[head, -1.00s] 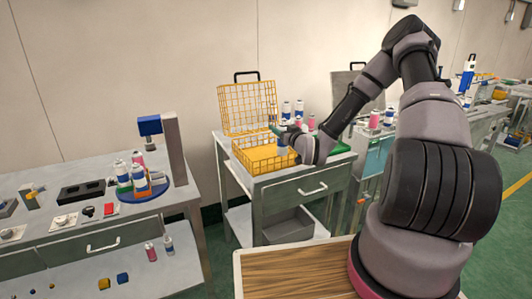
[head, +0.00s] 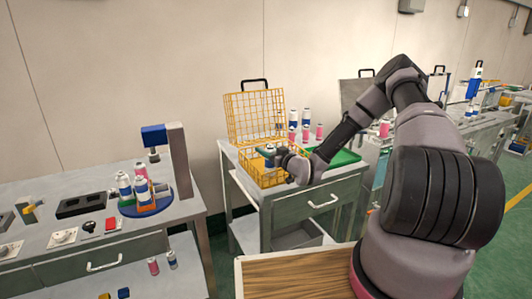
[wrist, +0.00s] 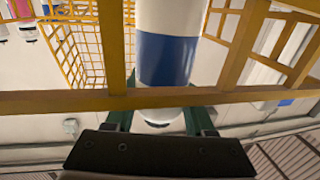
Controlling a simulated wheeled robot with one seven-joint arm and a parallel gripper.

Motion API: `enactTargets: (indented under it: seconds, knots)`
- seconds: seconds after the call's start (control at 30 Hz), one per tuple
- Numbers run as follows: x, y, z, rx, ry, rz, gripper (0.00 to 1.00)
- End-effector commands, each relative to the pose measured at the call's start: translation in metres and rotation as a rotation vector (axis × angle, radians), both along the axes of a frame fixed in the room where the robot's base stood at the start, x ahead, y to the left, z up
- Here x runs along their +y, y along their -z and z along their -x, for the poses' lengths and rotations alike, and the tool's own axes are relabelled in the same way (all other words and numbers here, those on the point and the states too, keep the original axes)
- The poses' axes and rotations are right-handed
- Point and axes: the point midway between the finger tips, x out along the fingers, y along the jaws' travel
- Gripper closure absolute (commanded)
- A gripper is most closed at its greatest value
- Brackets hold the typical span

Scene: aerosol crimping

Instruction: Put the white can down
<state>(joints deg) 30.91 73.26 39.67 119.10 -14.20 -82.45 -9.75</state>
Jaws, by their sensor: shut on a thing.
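The white can with a blue band (wrist: 165,58) is between the green fingers of my gripper (wrist: 158,120) in the wrist view. My gripper is shut on it. In the head view my gripper (head: 270,153) is at the yellow wire basket (head: 262,178), low over its open top, and the can shows only as a small shape there. Yellow basket bars (wrist: 60,102) cross in front of the can in the wrist view. The can's lower end is hidden, so I cannot tell whether it touches the basket floor.
The basket's raised wire lid (head: 255,115) stands behind my gripper. Several cans (head: 306,120) stand behind the basket on the grey cart (head: 300,196). A green tray (head: 346,157) lies to the right. The left bench (head: 60,225) holds a blue-topped press (head: 170,150) and several cans.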

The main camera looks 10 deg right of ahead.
Motion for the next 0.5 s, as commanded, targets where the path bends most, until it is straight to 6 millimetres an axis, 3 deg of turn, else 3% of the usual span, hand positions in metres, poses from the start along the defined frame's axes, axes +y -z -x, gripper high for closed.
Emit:
enactTargets:
  seconds: [0.43, 0.47, 0.5]
  knots:
    - [0.0004, 0.0115, 0.0000, -0.002, 0.000, -0.001, 1.00]
    - [0.0003, 0.0111, 0.0001, -0.001, 0.000, 0.000, 0.34]
    - [0.0003, 0.0110, 0.0001, -0.001, 0.000, 0.000, 0.19]
